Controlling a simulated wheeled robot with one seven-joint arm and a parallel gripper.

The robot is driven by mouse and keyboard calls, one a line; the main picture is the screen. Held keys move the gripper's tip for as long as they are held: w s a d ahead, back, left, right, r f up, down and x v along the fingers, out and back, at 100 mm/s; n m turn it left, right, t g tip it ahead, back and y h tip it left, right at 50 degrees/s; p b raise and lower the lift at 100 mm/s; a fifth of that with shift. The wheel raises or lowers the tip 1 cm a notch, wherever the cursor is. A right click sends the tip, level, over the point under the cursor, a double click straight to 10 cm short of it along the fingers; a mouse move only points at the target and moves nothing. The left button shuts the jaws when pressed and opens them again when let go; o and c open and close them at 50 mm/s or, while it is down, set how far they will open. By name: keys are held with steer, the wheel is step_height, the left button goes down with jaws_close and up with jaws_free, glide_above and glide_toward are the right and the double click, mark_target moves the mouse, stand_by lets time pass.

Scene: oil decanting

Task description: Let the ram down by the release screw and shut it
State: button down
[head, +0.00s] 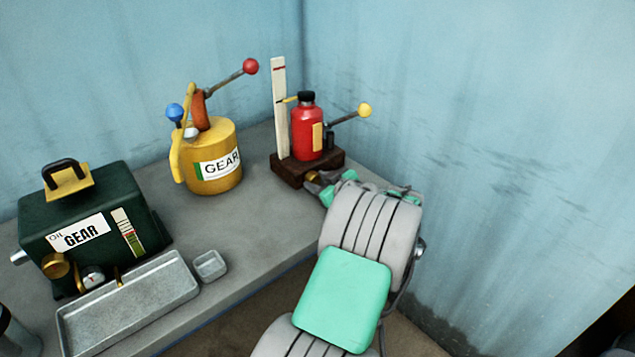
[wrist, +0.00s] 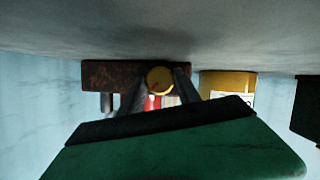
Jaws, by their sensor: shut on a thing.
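The red jack (head: 306,134) stands upright on a dark brown base (head: 293,171) at the back of the bench. Its black top (head: 306,96) carries a yellow pointer (head: 290,99) reaching toward a white upright scale (head: 280,120). The pointer is below the scale's red mark. The brass release screw (head: 311,177) is low at the jack's front; it shows as a round knob in the wrist view (wrist: 159,79). My gripper (head: 322,184) is shut on this knob, one finger each side (wrist: 158,88). The ram itself is hard to make out.
The jack's lever with a yellow ball (head: 364,110) points right. A yellow gear-oil can (head: 212,157) stands left of the jack. A green oil box (head: 90,225), a metal tray (head: 125,300) and a small dish (head: 210,265) are farther left. Bare bench lies between.

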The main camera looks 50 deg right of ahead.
steer(key=shift+d+m+y, duration=0.15)
steer(key=shift+m+y, duration=0.65)
steer(key=shift+m, duration=0.3)
steer(key=shift+m+t+y, duration=0.5)
steer(key=shift+m+y, duration=0.3)
steer(key=shift+m, duration=0.3)
steer(key=c, duration=0.9)
jaws_free()
steer(key=shift+o, duration=0.2)
steer(key=shift+s+d, duration=0.1)
steer(key=shift+s, duration=0.05)
steer(key=v, duration=0.7)
steer(key=shift+s+r, duration=0.15)
steer(key=shift+s, duration=0.15)
